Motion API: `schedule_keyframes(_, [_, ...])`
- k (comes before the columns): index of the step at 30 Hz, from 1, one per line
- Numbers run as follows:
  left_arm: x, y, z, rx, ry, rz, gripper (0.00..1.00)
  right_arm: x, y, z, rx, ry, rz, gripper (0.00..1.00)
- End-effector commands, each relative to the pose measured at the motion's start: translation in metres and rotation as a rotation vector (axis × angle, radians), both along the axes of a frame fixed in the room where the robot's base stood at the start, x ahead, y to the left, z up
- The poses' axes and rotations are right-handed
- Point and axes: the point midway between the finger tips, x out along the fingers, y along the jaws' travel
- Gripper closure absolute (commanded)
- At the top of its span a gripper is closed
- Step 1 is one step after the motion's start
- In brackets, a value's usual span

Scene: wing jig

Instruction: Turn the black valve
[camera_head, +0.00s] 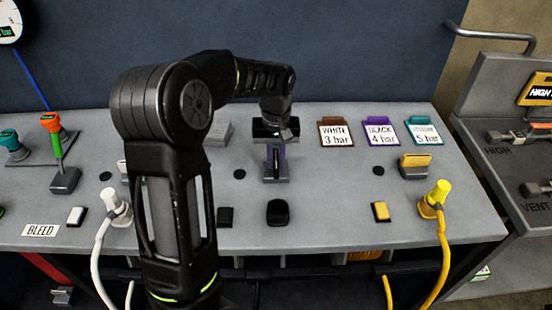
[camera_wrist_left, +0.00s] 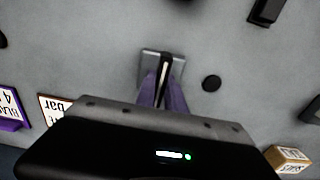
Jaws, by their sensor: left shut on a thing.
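The black valve stands on a small grey base (camera_head: 270,179) in the middle of the grey bench, with its upper part mostly hidden by my left gripper (camera_head: 276,158) in the head view. In the left wrist view the valve's thin dark handle (camera_wrist_left: 164,66) rises from its square base (camera_wrist_left: 148,56). The purple fingers of my left gripper (camera_wrist_left: 162,88) stand on either side of the handle and are shut on it. My left arm reaches over the bench from the front. My right gripper is in neither view.
Cards (camera_head: 381,134) for white, black and yellow stand at the back right. A black plug (camera_head: 278,212) sits in front of the black valve.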

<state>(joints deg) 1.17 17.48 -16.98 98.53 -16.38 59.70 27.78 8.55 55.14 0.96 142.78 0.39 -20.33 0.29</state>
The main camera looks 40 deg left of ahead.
Motion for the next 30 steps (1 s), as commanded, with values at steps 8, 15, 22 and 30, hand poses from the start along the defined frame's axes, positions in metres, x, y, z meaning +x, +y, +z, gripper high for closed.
schedule_keyframes(8, [0.0001, 0.0001, 0.0003, 0.000, 0.000, 0.000, 1.00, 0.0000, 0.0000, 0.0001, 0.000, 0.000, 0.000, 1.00])
schedule_keyframes(15, [0.0001, 0.0000, 0.0003, 0.000, 0.000, -0.021, 1.00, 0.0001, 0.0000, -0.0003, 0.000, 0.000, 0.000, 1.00])
schedule_keyframes(22, [0.0002, 0.0001, 0.0002, -0.001, -0.001, -0.101, 1.00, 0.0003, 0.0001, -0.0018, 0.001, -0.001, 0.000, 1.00])
schedule_keyframes(30, [0.0003, 0.0002, 0.0000, 0.001, -0.001, -0.293, 1.00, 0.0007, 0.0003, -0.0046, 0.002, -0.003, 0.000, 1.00])
